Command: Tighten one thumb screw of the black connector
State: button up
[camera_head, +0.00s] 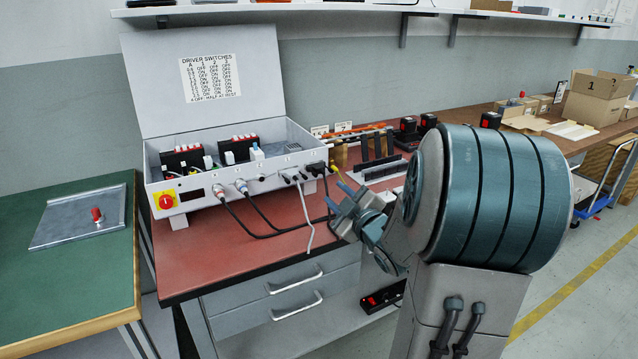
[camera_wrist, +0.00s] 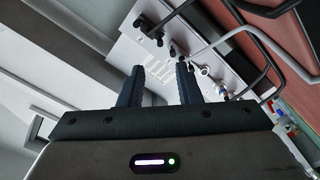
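The black connector (camera_head: 317,168) is plugged into the right end of the front panel of the grey control box (camera_head: 178,205). A black cable runs from it.
Other cables (camera_head: 242,208) hang from the panel onto the red bench (camera_head: 225,243), near my gripper. The box lid (camera_head: 205,80) stands open. Dark rails and small parts (camera_head: 380,165) lie right of the box. A green table (camera_head: 70,270) with a metal plate stands left.

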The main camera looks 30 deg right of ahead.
aim_at(316, 176)
jog(key=w+b, duration=0.1)
jog(key=w, duration=0.8)
jog(key=shift+w+a, duration=0.15)
jog(key=shift+w, duration=0.1)
grip_shut()
